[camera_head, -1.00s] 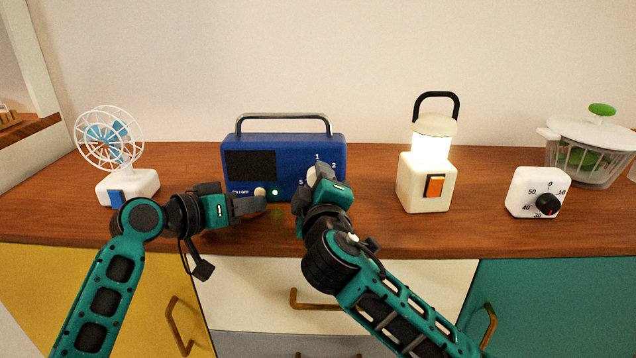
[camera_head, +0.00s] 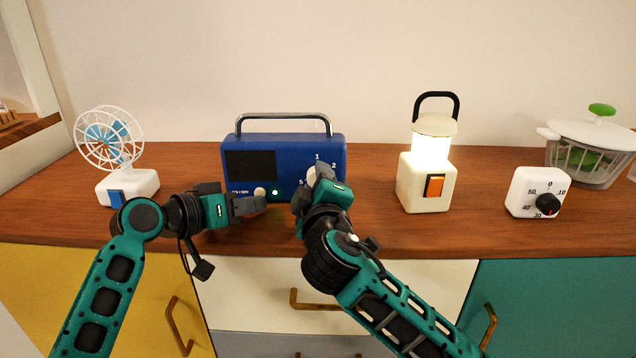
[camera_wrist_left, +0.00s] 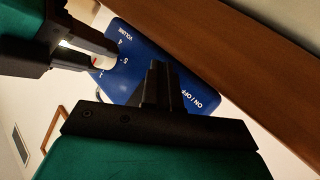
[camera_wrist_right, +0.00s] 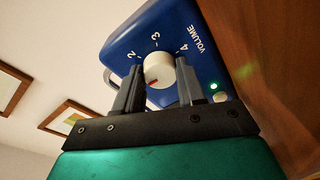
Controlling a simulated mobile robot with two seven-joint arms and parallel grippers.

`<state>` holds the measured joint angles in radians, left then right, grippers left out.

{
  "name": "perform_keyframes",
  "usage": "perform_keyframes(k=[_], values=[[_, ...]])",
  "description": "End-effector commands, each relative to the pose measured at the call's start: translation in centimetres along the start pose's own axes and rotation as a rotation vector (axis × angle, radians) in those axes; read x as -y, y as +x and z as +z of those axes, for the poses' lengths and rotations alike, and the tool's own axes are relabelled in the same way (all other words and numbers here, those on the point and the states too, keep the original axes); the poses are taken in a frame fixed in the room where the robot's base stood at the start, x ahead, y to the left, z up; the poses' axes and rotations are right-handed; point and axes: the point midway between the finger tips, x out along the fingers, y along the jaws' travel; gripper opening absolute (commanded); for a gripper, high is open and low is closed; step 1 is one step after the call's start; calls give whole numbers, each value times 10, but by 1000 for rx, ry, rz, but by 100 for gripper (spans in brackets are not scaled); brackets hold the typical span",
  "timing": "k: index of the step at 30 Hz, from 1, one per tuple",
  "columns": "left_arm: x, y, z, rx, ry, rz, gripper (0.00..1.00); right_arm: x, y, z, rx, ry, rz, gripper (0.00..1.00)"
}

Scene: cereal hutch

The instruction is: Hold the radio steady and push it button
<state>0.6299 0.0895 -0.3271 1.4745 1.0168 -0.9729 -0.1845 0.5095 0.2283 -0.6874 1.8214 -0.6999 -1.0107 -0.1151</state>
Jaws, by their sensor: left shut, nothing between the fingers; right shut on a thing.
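The blue radio (camera_head: 284,157) stands upright on the wooden counter, with a grey handle on top. Its front has a dark speaker panel, a round on/off button (camera_head: 259,192), a lit green light (camera_head: 275,191) and a white volume knob (camera_wrist_right: 158,69). My right gripper (camera_wrist_right: 158,75) is shut on the volume knob, one finger on each side. My left gripper (camera_head: 262,204) is shut and empty in front of the radio's lower left, close to the on/off button. In the left wrist view its closed fingertips (camera_wrist_left: 157,68) hide the button, so I cannot tell whether they touch it.
A white fan (camera_head: 128,186) with a blue switch stands left of the radio. A lit lantern (camera_head: 423,184) with an orange switch stands right of it. A timer (camera_head: 523,190) and a salad spinner (camera_head: 588,160) are further right. The counter (camera_head: 375,222) is clear between radio and lantern.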

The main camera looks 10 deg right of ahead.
Motion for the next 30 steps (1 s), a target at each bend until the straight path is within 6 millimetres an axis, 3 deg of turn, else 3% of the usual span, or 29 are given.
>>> perform_keyframes(k=[30], values=[[3, 4, -3, -1, 1, 0, 0, 2, 0, 0, 1, 0, -4, 0]])
